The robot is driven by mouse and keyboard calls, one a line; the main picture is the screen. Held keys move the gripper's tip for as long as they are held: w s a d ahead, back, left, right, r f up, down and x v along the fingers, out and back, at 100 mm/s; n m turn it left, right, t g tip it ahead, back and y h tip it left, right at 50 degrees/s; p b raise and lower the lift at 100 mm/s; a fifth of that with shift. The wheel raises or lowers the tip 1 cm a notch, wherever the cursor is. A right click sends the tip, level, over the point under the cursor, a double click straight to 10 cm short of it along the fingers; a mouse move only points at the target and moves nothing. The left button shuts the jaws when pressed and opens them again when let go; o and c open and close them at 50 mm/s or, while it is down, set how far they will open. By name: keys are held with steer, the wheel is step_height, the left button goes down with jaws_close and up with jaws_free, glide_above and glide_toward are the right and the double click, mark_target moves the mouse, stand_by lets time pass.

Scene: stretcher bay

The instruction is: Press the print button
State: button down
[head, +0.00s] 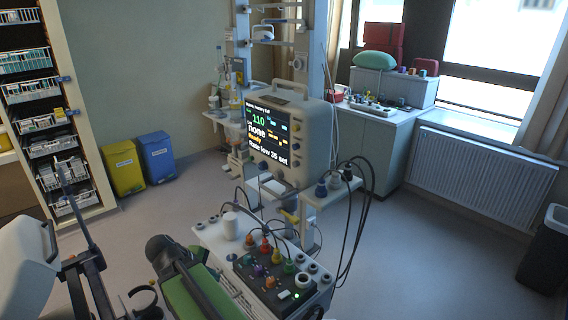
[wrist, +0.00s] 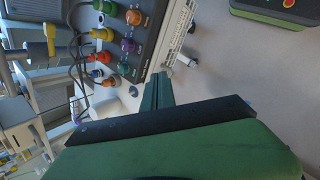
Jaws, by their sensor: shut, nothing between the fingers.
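I cannot make out which control is the print button. A black panel (head: 262,279) with several coloured knobs lies on a white cart top, nearer to me. The panel also shows at the upper left of the wrist view (wrist: 146,27). My gripper (wrist: 158,78) is shut and empty, its green fingers near the white cart's edge. I cannot pick out its fingertips in the head view.
A small shelf (head: 333,192) with dark connectors and hanging black cables stands right of the monitor. Yellow (head: 124,170) and blue (head: 157,157) bins stand at the back wall. A dark bin (head: 543,250) is far right. The floor between is clear.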

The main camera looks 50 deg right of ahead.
mark_target(294, 164)
steer(key=d+r+n+h+p, duration=0.1)
steer(key=d+r+n+h, duration=0.3)
steer(key=r, duration=0.5)
steer(key=s+d+r+n+g+h+p, duration=0.1)
steer(key=d+r+n+h, duration=0.3)
steer(key=d+r, duration=0.3)
steer(key=d+r+n+h+p, duration=0.2)
steer(key=d+r+n+h, duration=0.1)
steer(key=r, duration=0.7)
steer(key=shift+s+d+r+n+h, duration=0.4)
steer(key=shift+d+h, duration=0.2)
steer(key=shift+d, duration=0.65)
steer(key=shift+d+f, duration=0.1)
steer(key=d, duration=0.9)
steer(key=s+d, duration=0.1)
steer(key=d, duration=0.3)
steer(key=shift+d+r, duration=0.2)
steer(key=shift+d, duration=0.2)
